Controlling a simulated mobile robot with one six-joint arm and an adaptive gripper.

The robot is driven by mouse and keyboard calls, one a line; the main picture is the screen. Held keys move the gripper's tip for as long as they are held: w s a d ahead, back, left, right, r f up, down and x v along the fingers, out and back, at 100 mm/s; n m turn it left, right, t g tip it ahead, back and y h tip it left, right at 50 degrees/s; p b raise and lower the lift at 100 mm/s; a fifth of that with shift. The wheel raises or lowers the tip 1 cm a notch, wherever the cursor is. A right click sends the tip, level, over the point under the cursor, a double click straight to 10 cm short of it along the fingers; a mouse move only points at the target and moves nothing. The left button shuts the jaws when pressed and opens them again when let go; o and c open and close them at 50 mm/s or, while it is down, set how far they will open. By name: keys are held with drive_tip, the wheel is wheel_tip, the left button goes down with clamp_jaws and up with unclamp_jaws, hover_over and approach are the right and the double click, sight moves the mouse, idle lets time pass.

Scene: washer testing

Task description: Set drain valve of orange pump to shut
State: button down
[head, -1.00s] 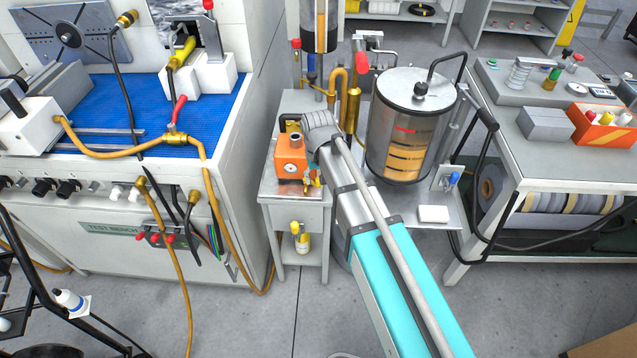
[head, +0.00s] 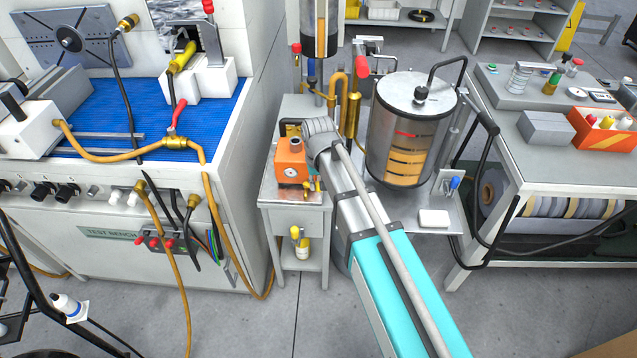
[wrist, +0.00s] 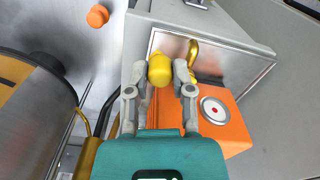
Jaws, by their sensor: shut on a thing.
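The orange pump (head: 291,162) sits on a small grey stand, with a round port on top and a white gauge on its front. In the wrist view the pump's orange body (wrist: 238,132) and its gauge (wrist: 214,111) lie right of my gripper (wrist: 166,72). The gripper's fingers are shut on a yellow knob (wrist: 160,68) beside the pump. A brass bent pipe (wrist: 192,50) shows just past the right fingertip. The knob's stem is hidden, so I cannot tell the valve's setting. In the head view my wrist hides most of the gripper.
A steel tank (head: 410,125) stands close right of my arm. The test bench (head: 110,215) with hoses is at the left. A yellow-topped bottle (head: 300,245) is on the stand's lower shelf. An orange knob (wrist: 98,16) shows upper left in the wrist view.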

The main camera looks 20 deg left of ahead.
drive_tip(key=shift+w+d+n, duration=0.1)
drive_tip(key=shift+n, duration=0.2)
drive_tip(key=shift+w+n, duration=0.3)
drive_tip(key=shift+n, duration=0.55)
drive_tip(key=shift+w+n, duration=0.3)
drive_tip(key=shift+n, duration=0.6)
drive_tip(key=shift+w+n, duration=0.3)
drive_tip(key=shift+n, duration=0.55)
drive_tip(key=shift+c, duration=2.4)
unclamp_jaws()
drive_tip(key=shift+s+m, duration=0.1)
drive_tip(key=shift+m, duration=0.2)
